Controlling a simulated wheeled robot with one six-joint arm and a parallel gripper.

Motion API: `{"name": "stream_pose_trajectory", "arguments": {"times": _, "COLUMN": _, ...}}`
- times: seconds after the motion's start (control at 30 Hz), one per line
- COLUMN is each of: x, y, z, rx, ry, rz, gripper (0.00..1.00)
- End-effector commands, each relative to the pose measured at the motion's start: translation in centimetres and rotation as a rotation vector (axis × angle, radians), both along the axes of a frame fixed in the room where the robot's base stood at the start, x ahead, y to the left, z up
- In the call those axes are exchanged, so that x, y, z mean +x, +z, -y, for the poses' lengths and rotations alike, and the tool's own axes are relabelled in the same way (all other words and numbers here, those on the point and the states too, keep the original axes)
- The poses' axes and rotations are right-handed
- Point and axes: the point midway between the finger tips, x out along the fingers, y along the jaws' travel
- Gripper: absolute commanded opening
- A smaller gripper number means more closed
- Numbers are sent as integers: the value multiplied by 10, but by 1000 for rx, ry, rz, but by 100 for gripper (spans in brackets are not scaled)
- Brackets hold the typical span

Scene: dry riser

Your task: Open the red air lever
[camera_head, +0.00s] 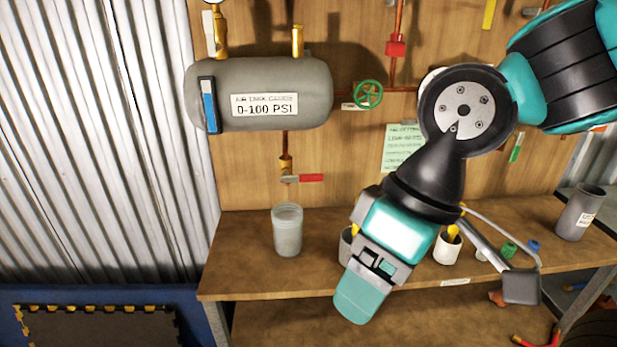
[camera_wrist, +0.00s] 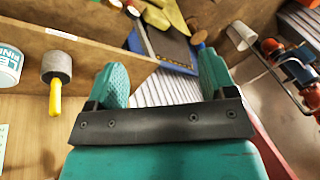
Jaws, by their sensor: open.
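A lever with a red handle (camera_head: 311,178) lies level on the pipe below the grey air tank (camera_head: 320,100), pointing right. My gripper (camera_head: 362,295) hangs to the lower right of it, in front of the bench, apart from the lever. In the wrist view my gripper (camera_wrist: 162,78) has its two teal fingers spread, with nothing between them. I cannot make out the red lever in the wrist view. A second red part (camera_head: 396,47) sits on the copper pipe at the upper right; I cannot tell if it is a lever.
A green wheel valve (camera_head: 369,94) is right of the tank. A grey cup (camera_head: 287,230) stands on the wooden bench (camera_head: 240,270) below the lever. A white cup (camera_head: 447,248) and a dark cup (camera_head: 581,213) stand farther right. Corrugated metal covers the left wall.

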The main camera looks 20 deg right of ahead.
Motion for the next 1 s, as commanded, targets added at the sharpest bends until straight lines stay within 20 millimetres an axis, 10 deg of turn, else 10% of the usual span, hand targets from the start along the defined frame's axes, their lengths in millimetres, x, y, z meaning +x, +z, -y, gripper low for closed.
{"name": "stream_pose_trajectory", "arguments": {"times": 0.33, "x": 138, "y": 75, "z": 12, "rx": -181, "ry": -406, "rz": 54, "gripper": 0}}
{"name": "stream_pose_trajectory", "arguments": {"times": 0.6, "x": 235, "y": 119, "z": 15, "rx": -269, "ry": -789, "rz": 116, "gripper": 0}}
{"name": "stream_pose_trajectory", "arguments": {"times": 1.0, "x": 255, "y": 125, "z": 16, "rx": -279, "ry": -887, "rz": 134, "gripper": 0}}
